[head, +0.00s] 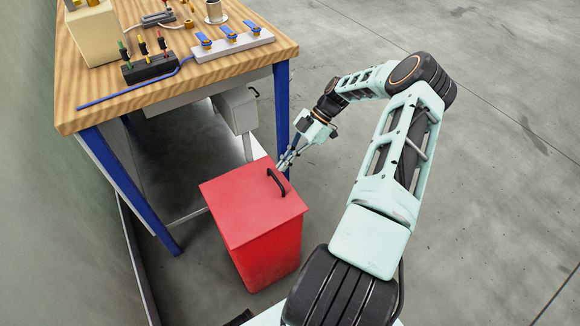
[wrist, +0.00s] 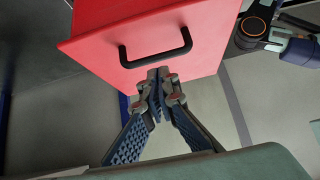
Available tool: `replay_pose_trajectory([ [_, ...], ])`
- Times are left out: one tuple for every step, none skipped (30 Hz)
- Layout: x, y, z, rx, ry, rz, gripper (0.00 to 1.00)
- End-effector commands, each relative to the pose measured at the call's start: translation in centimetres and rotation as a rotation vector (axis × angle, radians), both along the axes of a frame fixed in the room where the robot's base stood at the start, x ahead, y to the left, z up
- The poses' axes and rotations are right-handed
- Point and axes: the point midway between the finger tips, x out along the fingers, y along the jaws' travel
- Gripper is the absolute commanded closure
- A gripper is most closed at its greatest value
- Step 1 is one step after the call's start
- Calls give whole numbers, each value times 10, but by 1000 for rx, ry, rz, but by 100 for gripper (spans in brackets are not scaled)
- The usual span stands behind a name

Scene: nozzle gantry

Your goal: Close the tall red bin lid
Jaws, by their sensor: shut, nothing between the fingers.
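The tall red bin (head: 268,255) stands on the floor in front of the workbench. Its red lid (head: 250,203) lies flat over the top in the head view, and I see no gap under it. A black handle (head: 277,181) is on the lid near its right edge. My gripper (head: 284,164) is just beyond the lid's far right corner, with its fingers together and empty. In the wrist view, my gripper (wrist: 158,76) points at the lid's edge, close to the black handle (wrist: 156,48). I cannot tell whether the fingertips touch the lid.
A wooden workbench (head: 160,92) with blue legs stands behind the bin, carrying a row of blue-handled valves (head: 232,44) and cable parts. A grey box (head: 237,108) hangs under it. A wall is on the left. The floor on the right is clear.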

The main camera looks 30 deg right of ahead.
Motion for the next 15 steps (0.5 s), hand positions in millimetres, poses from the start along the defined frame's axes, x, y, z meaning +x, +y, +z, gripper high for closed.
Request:
replay_pose_trajectory([
  [2,3,5,0,-1,1,100],
  [4,5,7,0,0,1,100],
  [5,6,10,0,-1,1,100],
  [6,-5,15,-2,-2,-3,100],
  [6,-13,19,-3,-2,-5,100],
  [6,-21,25,-3,-3,-4,100],
  [6,-27,29,-2,-2,-3,100],
  [6,-33,33,-2,-3,-3,100],
  [6,-41,38,-2,-2,-3,100],
  [6,-45,41,-1,-1,-2,100],
  [6,-50,44,-2,-2,-3,100],
  [6,-56,48,-1,-1,-2,100],
  [6,-60,50,-1,-1,-2,100],
  [6,-63,52,-1,0,-1,100],
  [6,-67,54,-1,-1,-1,100],
])
